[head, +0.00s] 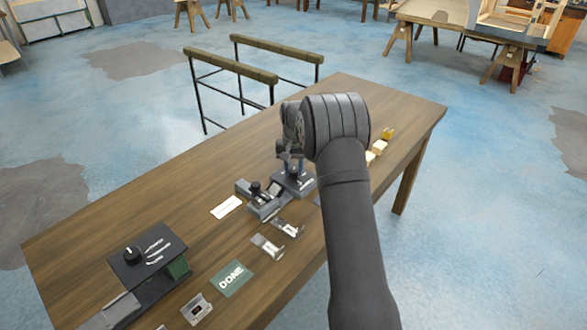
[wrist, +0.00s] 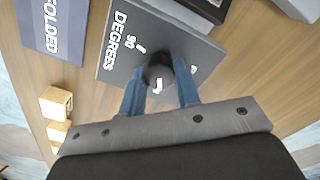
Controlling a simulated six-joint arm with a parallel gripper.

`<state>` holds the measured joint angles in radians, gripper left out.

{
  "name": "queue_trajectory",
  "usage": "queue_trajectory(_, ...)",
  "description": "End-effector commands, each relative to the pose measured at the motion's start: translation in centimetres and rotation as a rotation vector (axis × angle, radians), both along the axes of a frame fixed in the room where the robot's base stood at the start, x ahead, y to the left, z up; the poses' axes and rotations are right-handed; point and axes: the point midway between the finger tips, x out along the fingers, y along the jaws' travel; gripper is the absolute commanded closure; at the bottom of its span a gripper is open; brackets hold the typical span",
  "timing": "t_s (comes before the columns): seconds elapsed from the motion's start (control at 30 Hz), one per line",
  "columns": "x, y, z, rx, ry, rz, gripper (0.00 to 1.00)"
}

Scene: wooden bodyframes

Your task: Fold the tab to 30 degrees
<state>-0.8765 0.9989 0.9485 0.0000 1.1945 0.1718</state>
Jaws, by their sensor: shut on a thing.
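In the wrist view my gripper (wrist: 160,92) has its two blue fingers on either side of a dark round knob (wrist: 159,72), shut on it. The knob sits on a grey plate (wrist: 118,48) lettered "DEGREES", with a "90" mark showing; other marks are partly hidden by the knob and fingers. In the head view my gripper (head: 291,166) is down at the grey dial block (head: 303,186). Left of it stands a grey device (head: 262,203) with a black knob. Small metal pieces (head: 267,245) lie in front of it; I cannot tell the tab's angle.
A blue-grey "FOLDED" mat (wrist: 52,28) lies beside the plate. Several wooden blocks (head: 379,147) stand at the right. A green "DONE" mat (head: 232,278), a white card (head: 227,207) and a dark control box (head: 148,258) are toward the left. The back of the table (head: 185,180) is clear.

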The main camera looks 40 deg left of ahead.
Motion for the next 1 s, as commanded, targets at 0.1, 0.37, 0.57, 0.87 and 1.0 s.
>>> queue_trajectory(0.1,0.0,0.0,0.1,0.001,-0.002,-0.007,0.93)
queue_trajectory(0.37,0.1,0.0,0.1,0.001,-0.002,-0.007,0.93)
queue_trajectory(0.57,0.0,0.0,0.0,0.001,-0.002,-0.007,0.48)
queue_trajectory(0.87,0.0,0.0,0.2,0.001,-0.001,-0.006,0.48)
queue_trajectory(1.0,0.1,0.1,1.8,0.003,-0.002,-0.006,0.48)
